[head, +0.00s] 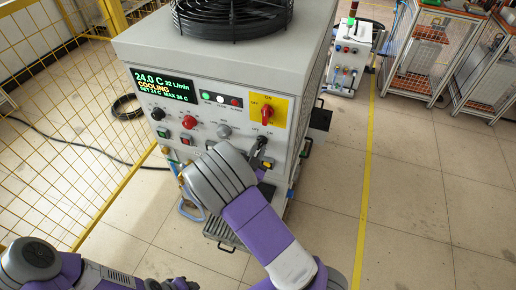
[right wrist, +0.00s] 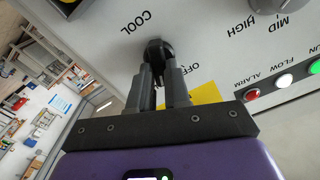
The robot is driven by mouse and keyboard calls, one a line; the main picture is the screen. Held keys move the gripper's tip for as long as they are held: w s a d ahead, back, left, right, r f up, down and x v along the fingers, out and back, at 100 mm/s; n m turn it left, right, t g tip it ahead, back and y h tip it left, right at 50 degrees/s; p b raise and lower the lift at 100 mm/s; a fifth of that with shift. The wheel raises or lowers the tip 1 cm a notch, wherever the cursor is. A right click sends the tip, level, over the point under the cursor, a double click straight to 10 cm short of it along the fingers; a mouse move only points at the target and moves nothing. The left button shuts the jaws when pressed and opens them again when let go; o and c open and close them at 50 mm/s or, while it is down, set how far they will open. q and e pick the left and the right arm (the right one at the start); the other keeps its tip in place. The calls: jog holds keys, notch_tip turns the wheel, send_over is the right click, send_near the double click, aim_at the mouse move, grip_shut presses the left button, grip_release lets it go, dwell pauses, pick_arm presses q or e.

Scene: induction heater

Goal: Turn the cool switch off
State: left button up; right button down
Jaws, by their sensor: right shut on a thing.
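The cool switch is a black knob (right wrist: 158,50) on the machine's pale front panel, between the printed words COOL and OFF in the right wrist view, where the lettering is upside down. My right gripper (right wrist: 160,72) is shut on this knob, one dark finger on each side. In the head view the right gripper (head: 259,148) is small and partly hidden by my own arm, just below the yellow plate. The knob's pointer direction is hard to make out. The display (head: 163,85) reads 24.0 C, 32 L/min and COOLING. My left gripper is not in view.
A red rotary switch (head: 267,113) on a yellow plate sits just above the gripper. A grey knob (head: 223,131) and a red knob (head: 189,122) lie to its left. A yellow mesh fence (head: 60,110) stands left; the floor (head: 420,215) at right is clear.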

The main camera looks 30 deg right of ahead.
jog(key=shift+n+p, duration=2.15)
jog(key=shift+n, duration=1.05)
jog(key=shift+a, duration=0.1)
jog(key=c, duration=1.1)
grip_release()
jog(key=shift+p+v, duration=0.45)
jog(key=shift+v, duration=3.3)
